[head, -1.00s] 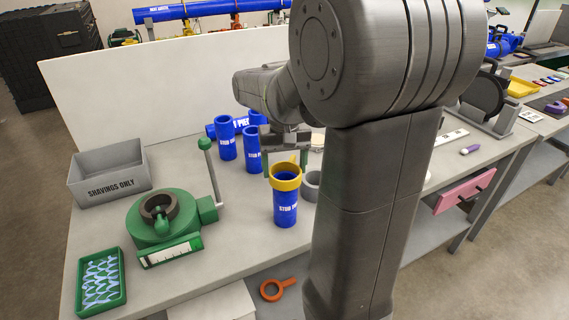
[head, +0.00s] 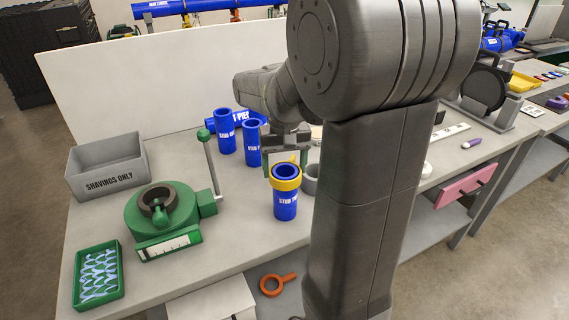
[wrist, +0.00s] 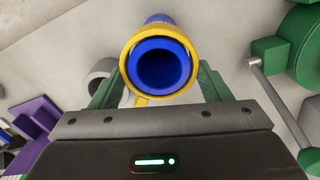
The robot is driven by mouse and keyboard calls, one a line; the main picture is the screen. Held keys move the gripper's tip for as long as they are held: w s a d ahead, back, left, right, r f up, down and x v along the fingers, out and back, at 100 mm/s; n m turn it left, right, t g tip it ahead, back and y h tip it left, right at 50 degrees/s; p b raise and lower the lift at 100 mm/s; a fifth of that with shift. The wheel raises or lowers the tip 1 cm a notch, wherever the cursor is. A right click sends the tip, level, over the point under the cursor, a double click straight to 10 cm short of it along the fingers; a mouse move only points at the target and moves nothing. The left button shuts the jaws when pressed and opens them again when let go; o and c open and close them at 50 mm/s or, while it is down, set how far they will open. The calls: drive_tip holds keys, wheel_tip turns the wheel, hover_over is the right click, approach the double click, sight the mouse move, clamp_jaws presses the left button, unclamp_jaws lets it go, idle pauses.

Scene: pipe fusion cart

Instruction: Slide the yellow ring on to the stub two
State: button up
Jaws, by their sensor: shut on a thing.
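The yellow ring (head: 285,184) is around the upper part of the front blue stub (head: 286,207), just below its rim. The stub stands upright on the bench; its label is too small to read surely. In the wrist view the ring (wrist: 185,41) encircles the blue stub (wrist: 160,68), whose open mouth faces the camera. My gripper (head: 285,178) is shut on the ring, its green fingers on either side of it. Two more upright blue stubs, a left one (head: 225,135) and a middle one (head: 252,145), stand behind, without rings.
A grey ring-shaped piece (head: 311,180) stands close right of the stub. A green clamp tool (head: 150,225) with an upright lever is to the left, near a grey shavings bin (head: 106,168) and a green tray (head: 98,277). A blue pipe lies behind the stubs.

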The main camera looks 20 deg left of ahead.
drive_tip(key=shift+f+b, duration=0.5)
drive_tip(key=shift+f, duration=0.4)
drive_tip(key=o, duration=1)
drive_tip(key=shift+o, duration=0.2)
wheel_tip(320, 180, up, 14)
drive_tip(key=shift+f, duration=0.15)
wheel_tip(320, 180, down, 14)
drive_tip(key=shift+r, duration=0.45)
